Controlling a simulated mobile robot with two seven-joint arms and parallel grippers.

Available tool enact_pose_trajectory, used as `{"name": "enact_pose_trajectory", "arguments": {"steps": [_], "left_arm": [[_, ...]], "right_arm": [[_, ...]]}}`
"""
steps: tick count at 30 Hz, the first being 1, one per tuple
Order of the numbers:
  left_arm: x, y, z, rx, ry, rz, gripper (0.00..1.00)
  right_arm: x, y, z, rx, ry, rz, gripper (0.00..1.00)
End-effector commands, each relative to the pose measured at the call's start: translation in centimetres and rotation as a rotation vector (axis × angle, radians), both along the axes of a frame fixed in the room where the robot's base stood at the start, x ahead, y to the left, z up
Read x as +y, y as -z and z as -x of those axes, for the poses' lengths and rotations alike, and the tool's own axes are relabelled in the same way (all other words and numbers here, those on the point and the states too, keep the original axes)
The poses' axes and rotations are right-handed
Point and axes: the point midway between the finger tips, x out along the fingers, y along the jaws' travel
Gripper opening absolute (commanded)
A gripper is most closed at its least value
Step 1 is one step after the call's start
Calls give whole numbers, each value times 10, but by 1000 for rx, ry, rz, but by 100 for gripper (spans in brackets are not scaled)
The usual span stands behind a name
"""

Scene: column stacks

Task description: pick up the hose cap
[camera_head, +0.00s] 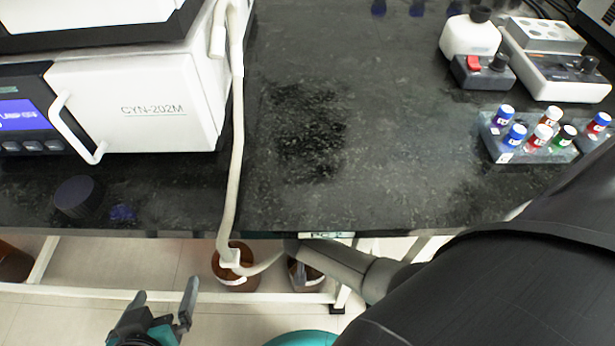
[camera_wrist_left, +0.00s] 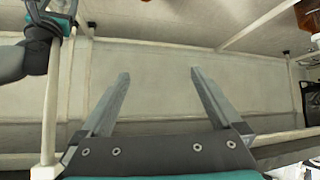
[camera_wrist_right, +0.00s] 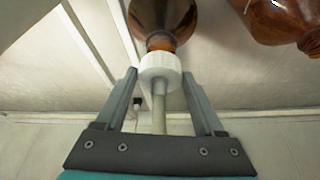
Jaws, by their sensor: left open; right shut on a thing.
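The hose cap (camera_wrist_right: 160,66) is white and round, with a pale hose (camera_wrist_right: 158,108) running from it towards my palm. My right gripper (camera_wrist_right: 160,76) is shut on it, one finger on each side. The neck of a brown bottle (camera_wrist_right: 165,17) is right at the cap; I cannot tell whether they touch. In the head view the hose (camera_head: 236,140) hangs over the counter edge and bends towards my right arm; I cannot make out the right fingers there. My left gripper (camera_head: 167,297) is open and empty in front of the counter; its fingers (camera_wrist_left: 158,75) also show in the left wrist view.
Brown bottles (camera_head: 234,277) stand below the counter edge. A white machine (camera_head: 140,100) is on the left of the counter, with a black round cap (camera_head: 78,196) before it. A vial rack (camera_head: 530,148) is at the right. The counter's middle is clear.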

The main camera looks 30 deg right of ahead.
Motion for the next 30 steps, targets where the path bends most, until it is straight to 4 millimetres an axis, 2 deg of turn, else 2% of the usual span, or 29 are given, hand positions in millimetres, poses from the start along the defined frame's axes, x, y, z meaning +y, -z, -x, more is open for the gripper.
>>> {"name": "enact_pose_trajectory", "arguments": {"steps": [8,20,30], "left_arm": [[21,-3,13,150,-25,-74,99],[53,-10,44,376,-73,-166,99],[55,18,45,445,-75,-183,99]], "right_arm": [[0,-15,0,0,0,0,17],[0,-33,0,-1,0,-1,17],[0,-53,0,0,0,0,17]]}}
